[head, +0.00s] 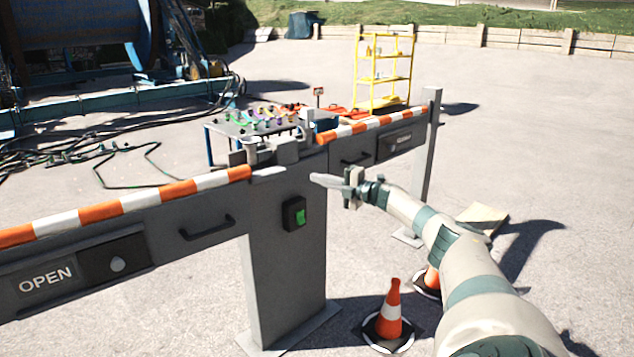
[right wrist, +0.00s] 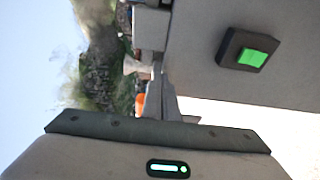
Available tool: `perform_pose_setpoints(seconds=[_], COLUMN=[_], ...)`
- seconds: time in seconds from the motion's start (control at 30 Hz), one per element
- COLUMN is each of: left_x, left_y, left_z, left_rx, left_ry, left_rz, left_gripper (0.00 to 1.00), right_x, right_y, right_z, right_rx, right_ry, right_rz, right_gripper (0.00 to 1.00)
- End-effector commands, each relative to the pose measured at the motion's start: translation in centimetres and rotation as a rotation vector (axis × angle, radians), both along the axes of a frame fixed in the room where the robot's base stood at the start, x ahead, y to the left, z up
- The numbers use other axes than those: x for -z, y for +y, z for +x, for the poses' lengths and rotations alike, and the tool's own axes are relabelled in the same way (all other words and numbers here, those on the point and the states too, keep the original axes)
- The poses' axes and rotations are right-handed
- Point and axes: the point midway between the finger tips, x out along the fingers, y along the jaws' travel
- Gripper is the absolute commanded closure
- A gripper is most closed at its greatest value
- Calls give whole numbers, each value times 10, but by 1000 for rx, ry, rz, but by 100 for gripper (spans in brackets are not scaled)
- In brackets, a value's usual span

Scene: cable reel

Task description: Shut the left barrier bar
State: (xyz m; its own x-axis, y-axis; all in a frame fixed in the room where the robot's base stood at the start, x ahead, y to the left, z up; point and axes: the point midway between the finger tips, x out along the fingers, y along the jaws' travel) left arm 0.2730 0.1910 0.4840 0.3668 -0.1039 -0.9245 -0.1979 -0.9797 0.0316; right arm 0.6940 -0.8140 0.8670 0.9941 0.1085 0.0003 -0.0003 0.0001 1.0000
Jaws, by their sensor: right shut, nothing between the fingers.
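The left barrier bar (head: 130,205) is an orange-and-white striped rail over a grey panel. It runs level from the left edge to the grey central post (head: 286,265) in the head view. Its panel carries a black handle (head: 207,228) and a plate reading OPEN (head: 47,280). I cannot tell whether its end is latched. My right gripper (head: 320,180) is shut and empty, just right of the post's top, apart from the left bar. A green switch (head: 300,216) in a black box is on the post; it also shows in the right wrist view (right wrist: 254,57). My left gripper is not in view.
The right barrier bar (head: 362,126) runs from the post back to a thin end post (head: 430,140). Orange cones (head: 389,315) stand on the ground by my right arm. A table (head: 225,129), a yellow rack (head: 383,80) and loose cables (head: 60,148) lie beyond.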

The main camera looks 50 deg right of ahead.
Motion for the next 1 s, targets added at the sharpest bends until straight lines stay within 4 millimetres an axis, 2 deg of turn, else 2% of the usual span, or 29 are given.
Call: perform_pose_setpoints(seconds=[0.13,0.27,0.37,0.47,0.57,0.67,0.77,0.8,0.87,0.9,1.0], left_x=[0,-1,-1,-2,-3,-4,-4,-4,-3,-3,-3], left_y=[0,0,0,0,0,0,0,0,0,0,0], left_z=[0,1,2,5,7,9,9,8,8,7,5], left_rx=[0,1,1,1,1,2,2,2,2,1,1], left_ry=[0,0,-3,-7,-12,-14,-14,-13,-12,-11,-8], left_rz=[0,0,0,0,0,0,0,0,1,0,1], left_gripper=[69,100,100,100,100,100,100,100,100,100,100], right_x=[0,4,18,46,89,146,210,234,270,292,338], right_y=[0,3,16,41,81,137,203,231,273,300,364], right_z=[0,2,9,21,35,44,40,35,21,9,-28], right_rx=[0,-1,-3,-5,1,15,43,59,87,110,173], right_ry=[0,4,13,35,71,126,195,226,277,313,407], right_rz=[0,5,22,57,119,203,310,357,427,474,593], right_gripper=[100,100,100,100,100,100,100,100,100,100,100])
